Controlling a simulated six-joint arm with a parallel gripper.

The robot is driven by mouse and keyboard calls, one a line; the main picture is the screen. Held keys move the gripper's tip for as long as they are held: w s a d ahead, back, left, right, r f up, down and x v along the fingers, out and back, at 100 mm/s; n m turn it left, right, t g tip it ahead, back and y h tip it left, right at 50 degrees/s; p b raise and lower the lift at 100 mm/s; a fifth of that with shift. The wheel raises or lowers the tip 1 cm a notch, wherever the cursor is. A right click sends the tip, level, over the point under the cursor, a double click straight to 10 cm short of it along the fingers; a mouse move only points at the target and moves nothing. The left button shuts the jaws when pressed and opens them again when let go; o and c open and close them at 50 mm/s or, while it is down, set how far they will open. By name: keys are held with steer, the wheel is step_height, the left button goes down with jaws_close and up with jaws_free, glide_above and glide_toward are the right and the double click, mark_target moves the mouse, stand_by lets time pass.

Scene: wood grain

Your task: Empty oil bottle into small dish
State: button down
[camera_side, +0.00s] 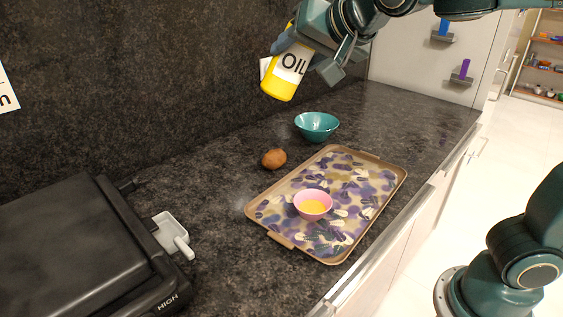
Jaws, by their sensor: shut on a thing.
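A yellow oil bottle (280,84) with a white "OIL" label is held tilted in the air, above the back part of the counter. My gripper (301,48) is shut on it; the fingers are partly hidden by the bottle and the wrist. A small pink dish (313,204) sits upright on a patterned tray (272,211) and has yellow liquid in it. The bottle is well above the dish and further back, apart from it. No stream of liquid shows.
A teal bowl (317,125) stands behind the tray, and a brown round item (273,159) lies left of it. A black grill (78,250) and a small white tray with a handle (172,234) are at left. The dark counter has free room between them.

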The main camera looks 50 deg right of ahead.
steer(key=shift+a, duration=0.15)
stand_by(0.4)
steer(key=shift+w+a+f+m+t+y, duration=0.2)
steer(key=shift+a+m+t+y, duration=0.2)
steer(key=shift+m+y, duration=0.15)
steer(key=shift+w+a+f+m+t+y, duration=0.15)
steer(key=shift+w+a+m+t+y, duration=0.1)
steer(key=shift+m+t, duration=0.1)
stand_by(0.3)
stand_by(0.3)
steer(key=shift+a+f+m+t+y, duration=0.25)
steer(key=shift+a+m+y, duration=0.05)
steer(key=shift+m, duration=0.2)
